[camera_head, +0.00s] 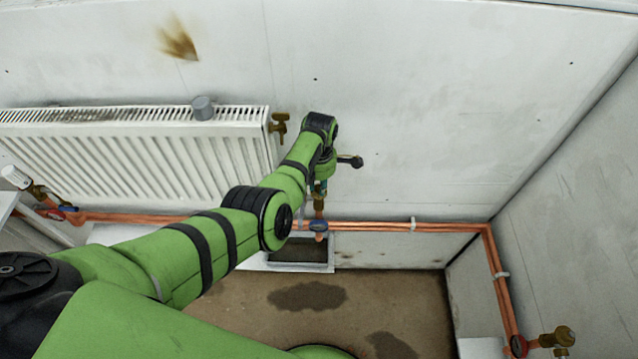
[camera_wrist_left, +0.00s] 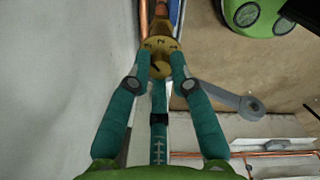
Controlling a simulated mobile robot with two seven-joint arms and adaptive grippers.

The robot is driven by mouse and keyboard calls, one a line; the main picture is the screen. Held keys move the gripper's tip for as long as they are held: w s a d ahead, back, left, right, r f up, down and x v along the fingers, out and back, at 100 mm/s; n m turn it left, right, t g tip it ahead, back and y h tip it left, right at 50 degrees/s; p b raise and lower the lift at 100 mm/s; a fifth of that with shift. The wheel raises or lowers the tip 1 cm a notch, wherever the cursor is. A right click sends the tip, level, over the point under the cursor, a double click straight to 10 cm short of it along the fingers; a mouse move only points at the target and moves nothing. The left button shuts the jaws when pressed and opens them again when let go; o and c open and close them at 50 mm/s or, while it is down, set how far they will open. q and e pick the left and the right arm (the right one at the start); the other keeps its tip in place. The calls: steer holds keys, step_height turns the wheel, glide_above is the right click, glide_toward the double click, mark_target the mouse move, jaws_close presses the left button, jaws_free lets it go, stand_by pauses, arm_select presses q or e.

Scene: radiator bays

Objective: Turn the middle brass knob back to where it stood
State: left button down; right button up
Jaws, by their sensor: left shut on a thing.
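The middle brass knob (camera_wrist_left: 159,68) shows in the left wrist view between the tips of my left gripper (camera_wrist_left: 160,84). A brass dial plate (camera_wrist_left: 156,46) with dark marks lies just beyond it. The teal fingers are shut on the knob, one on each side. In the head view my left gripper (camera_head: 320,186) points down beside the radiator's right end, above the copper pipes. Brass (camera_head: 319,203) shows just below its fingers, and the knob itself is mostly hidden there. My right gripper is in neither view.
A white radiator (camera_head: 190,150) hangs on the wall, with a grey cylinder (camera_head: 203,108) on top and a brass valve (camera_head: 279,124) at its right end. Copper pipes (camera_head: 380,226) run below. A blue handle (camera_head: 319,226) sits above a tray (camera_head: 332,252). Another brass valve (camera_head: 556,338) stands lower right.

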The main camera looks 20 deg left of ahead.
arm_select(q)
steer(key=n, duration=0.3)
steer(key=n+b, duration=0.1)
steer(key=n, duration=0.2)
steer(key=shift+s+f+n, duration=0.15)
steer(key=shift+n, duration=0.15)
stand_by(0.5)
steer(key=c, duration=1.1)
jaws_free()
steer(key=shift+r, duration=0.3)
step_height(320, 180, up, 12)
steer(key=shift+f, duration=0.2)
